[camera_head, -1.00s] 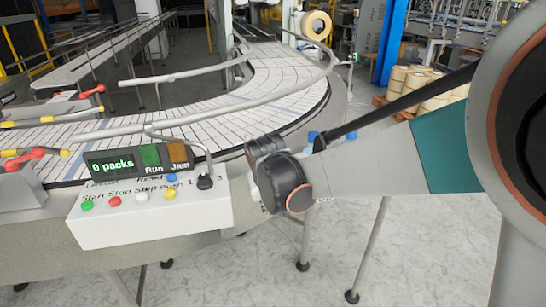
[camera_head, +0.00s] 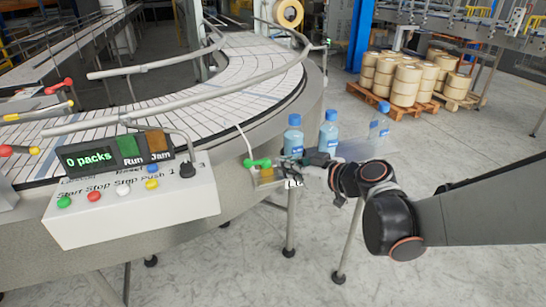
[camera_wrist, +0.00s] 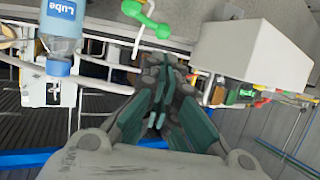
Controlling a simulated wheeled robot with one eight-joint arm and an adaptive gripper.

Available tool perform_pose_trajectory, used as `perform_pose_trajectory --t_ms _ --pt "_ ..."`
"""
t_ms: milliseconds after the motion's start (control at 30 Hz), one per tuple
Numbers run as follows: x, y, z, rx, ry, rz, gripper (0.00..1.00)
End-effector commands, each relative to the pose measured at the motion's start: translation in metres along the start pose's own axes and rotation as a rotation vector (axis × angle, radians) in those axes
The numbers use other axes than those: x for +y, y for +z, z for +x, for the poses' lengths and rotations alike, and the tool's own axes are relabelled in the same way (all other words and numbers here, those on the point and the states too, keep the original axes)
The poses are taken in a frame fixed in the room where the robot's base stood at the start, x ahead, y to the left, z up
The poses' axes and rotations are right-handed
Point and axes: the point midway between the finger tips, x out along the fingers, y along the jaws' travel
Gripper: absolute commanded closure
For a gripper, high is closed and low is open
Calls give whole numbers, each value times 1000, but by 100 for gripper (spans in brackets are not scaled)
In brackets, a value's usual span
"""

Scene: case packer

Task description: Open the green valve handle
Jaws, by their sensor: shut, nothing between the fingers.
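The green valve handle (camera_head: 258,163) sticks out at the side of the conveyor, just right of the control box. It also shows in the wrist view (camera_wrist: 146,19) as a green bar with rounded ends, beyond my fingertips. My gripper (camera_head: 290,168) is shut and empty, close to the right of the handle in the head view. In the wrist view my gripper (camera_wrist: 160,85) has its fingers together, with a visible gap in the picture between them and the handle. Whether they touch the valve's mount is hard to tell.
The control box (camera_head: 135,210) with coloured buttons stands left of the handle. Blue-capped bottles (camera_head: 293,137) stand just behind my gripper, and one labelled Lube (camera_wrist: 62,30) shows at the wrist view's upper left. The curved conveyor (camera_head: 240,85) lies behind. Floor to the right is open.

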Motion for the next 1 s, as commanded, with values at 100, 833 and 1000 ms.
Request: perform_pose_trajectory --t_ms 100,833,1000 --pt "-1 3 24 -1 -4 -3 100" --pt "-1 1 124 -2 -2 0 100" --pt "-1 1 125 -2 -2 0 100"
